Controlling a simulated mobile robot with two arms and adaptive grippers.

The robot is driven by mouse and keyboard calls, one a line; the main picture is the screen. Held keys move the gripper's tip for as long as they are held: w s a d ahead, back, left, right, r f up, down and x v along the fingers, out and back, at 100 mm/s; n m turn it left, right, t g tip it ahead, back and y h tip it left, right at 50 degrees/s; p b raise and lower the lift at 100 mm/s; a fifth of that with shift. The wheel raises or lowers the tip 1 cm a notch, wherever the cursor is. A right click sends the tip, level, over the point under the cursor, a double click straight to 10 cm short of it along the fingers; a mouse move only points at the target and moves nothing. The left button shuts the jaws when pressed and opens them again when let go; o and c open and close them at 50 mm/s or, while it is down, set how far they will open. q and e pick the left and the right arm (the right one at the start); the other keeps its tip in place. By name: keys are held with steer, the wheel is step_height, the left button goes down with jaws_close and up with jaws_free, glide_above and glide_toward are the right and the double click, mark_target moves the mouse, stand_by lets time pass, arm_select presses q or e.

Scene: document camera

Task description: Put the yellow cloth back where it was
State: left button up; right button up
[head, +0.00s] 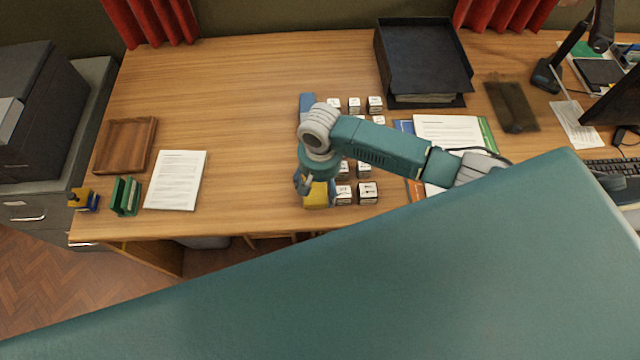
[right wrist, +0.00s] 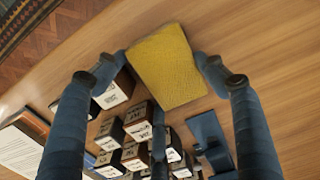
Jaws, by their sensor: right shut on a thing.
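The yellow cloth (head: 318,196) is a flat, textured piece near the desk's front edge, left of the front cubes. In the right wrist view the cloth (right wrist: 168,66) spans the space between the fingers. My right gripper (head: 317,186) is over the cloth and shut on it. In the right wrist view the two dark fingers of the gripper (right wrist: 160,72) are at opposite sides of the cloth. I cannot tell whether the cloth touches the desk. My left gripper is not in view.
Several printed cubes (head: 368,192) stand in rows right of the cloth, partly hidden by my right arm. A black tray (head: 424,62), papers (head: 449,131), and a wooden tray (head: 126,146) are on the desk. The left middle is clear.

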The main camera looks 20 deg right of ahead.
mark_target(320, 188)
steer(key=o, duration=0.7)
steer(key=shift+f, duration=0.15)
step_height(320, 188, up, 12)
steer(key=shift+r+b, duration=0.2)
steer(key=shift+b, duration=0.35)
steer(key=shift+s+f, duration=0.1)
